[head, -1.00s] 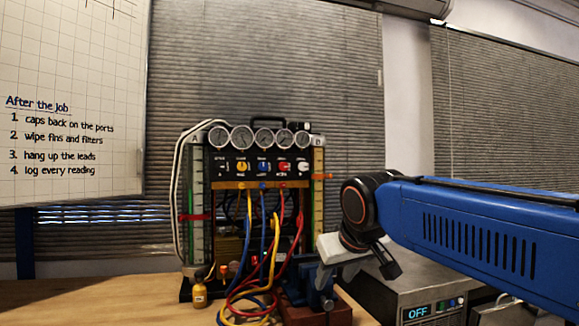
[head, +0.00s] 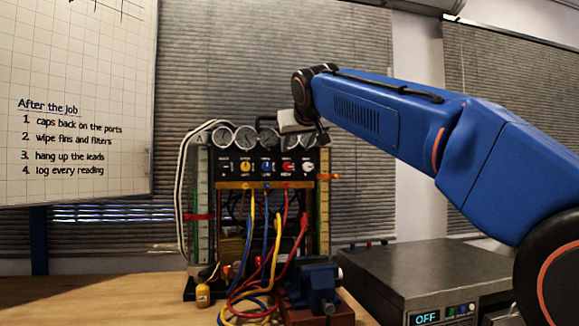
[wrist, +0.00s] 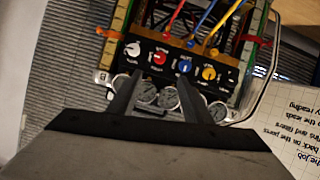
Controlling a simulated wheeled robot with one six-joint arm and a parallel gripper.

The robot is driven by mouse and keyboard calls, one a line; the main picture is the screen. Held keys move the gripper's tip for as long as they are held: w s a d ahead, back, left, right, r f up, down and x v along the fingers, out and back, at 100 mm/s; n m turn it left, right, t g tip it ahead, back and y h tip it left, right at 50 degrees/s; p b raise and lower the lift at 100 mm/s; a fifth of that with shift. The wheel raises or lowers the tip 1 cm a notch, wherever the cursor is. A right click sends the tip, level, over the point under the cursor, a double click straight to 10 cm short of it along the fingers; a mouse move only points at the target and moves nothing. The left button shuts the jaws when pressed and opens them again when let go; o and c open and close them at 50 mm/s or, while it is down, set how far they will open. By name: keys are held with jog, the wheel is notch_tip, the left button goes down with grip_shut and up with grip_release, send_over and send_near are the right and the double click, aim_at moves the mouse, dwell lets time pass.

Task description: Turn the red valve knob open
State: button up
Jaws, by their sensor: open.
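The red valve knob (head: 287,167) is on the black panel of the gauge rig, between a blue knob (head: 266,166) and a white knob (head: 308,167). In the wrist view, which shows the rig upside down, the red knob (wrist: 159,57) is just beyond the fingertips. My gripper (wrist: 158,83) is open and empty, its two dark fingers spread in front of the gauges and apart from the knob. In the head view, the gripper's pale body is at the upper right of the rig, above the red knob, and the fingertips are hard to make out.
Round gauges (head: 245,138) line the rig's top, partly covered by my gripper. A yellow knob (head: 246,166) is left of the blue one. Coloured hoses (head: 266,230) hang below the panel. A grey box marked OFF (head: 425,275) stands at the right.

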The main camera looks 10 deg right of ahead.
aim_at(288, 166)
jog(key=x, duration=1.5)
jog(key=shift+w+f, duration=0.25)
jog(key=shift+w, duration=0.05)
jog(key=c, duration=1.1)
